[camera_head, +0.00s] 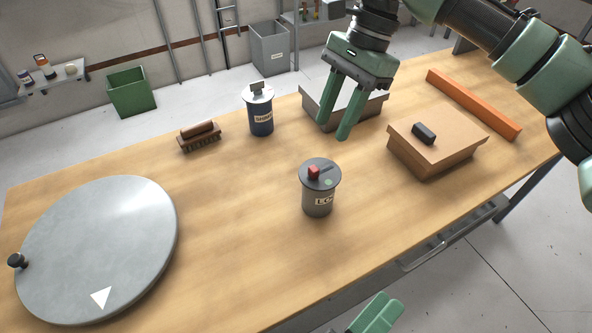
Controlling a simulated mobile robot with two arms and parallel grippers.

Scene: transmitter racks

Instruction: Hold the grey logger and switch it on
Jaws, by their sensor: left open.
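The grey logger (318,198) is an upright cylinder in the middle of the bench. Its wide grey lid carries a red switch (314,173), a dark slot beside it and a small green spot. A white label on its side is partly readable, starting "LO". My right gripper (334,130) is above and behind the logger, pointing down, its fingers apart with nothing between them. My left gripper (378,314) shows only in part at the bottom edge, in front of the bench and apart from the logger. It is open.
A cardboard box (426,155) with a black block (423,133) and an orange bar (470,103) are at right. A large grey disc (98,245) lies left. Bench around the logger is clear.

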